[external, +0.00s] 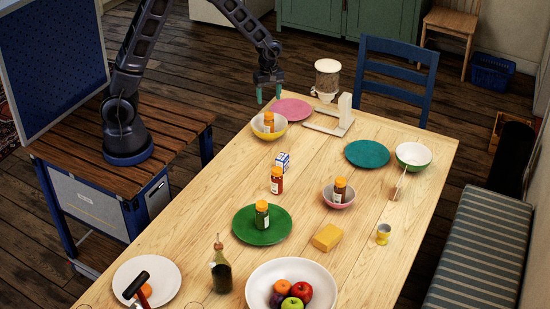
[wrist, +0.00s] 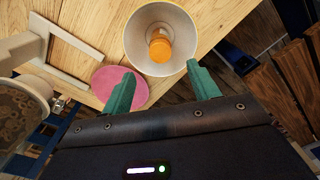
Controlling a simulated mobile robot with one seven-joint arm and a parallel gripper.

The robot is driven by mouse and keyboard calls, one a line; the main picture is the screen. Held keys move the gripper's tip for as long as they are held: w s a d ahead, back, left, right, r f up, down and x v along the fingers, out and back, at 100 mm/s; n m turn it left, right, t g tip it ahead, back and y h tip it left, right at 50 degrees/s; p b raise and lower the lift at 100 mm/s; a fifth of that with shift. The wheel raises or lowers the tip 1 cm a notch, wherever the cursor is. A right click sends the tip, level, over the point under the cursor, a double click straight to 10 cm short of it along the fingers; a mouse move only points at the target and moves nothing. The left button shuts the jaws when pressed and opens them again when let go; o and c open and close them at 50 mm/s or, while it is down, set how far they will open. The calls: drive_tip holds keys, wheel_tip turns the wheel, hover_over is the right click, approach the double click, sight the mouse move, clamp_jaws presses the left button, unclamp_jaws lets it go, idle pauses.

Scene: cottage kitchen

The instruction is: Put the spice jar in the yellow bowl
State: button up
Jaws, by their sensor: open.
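A spice jar with an orange lid (external: 269,120) stands in the yellow bowl (external: 257,128) near the table's far left edge. In the wrist view the jar (wrist: 159,47) is inside the bowl (wrist: 140,60), seen from above. My gripper (external: 268,93) is open and empty, above and just beyond the bowl, with its teal fingertips (wrist: 163,88) apart and not touching the jar.
A pink plate (external: 297,107) and a white stand (external: 340,120) are close to the yellow bowl. A small box (external: 283,161), a teal plate (external: 368,153), a green bowl (external: 426,156), a sponge (external: 327,237), a bottle (external: 221,272) and a fruit bowl (external: 258,283) are spread over the table.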

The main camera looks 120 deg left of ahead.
drive_tip(key=shift+r, duration=0.15)
drive_tip(key=w+d+r+m+t, duration=0.1)
drive_tip(key=d+r+m, duration=0.7)
drive_tip(key=d, duration=0.4)
drive_tip(key=d+r+m+t, duration=0.1)
drive_tip(key=d+r+m, duration=0.4)
drive_tip(key=d+r, duration=0.55)
drive_tip(key=s+d+r+m+t, duration=0.1)
drive_tip(key=s+d+r+m, duration=0.3)
drive_tip(key=s+d+m, duration=0.3)
drive_tip(key=s+d+r+m+t, duration=0.1)
drive_tip(key=s+d+r+m, duration=0.2)
drive_tip(key=s+d+m, duration=0.5)
drive_tip(key=d, duration=0.4)
drive_tip(key=shift+d+r+t, duration=0.25)
drive_tip(key=shift+r+t, duration=0.05)
drive_tip(key=shift+r, duration=0.05)
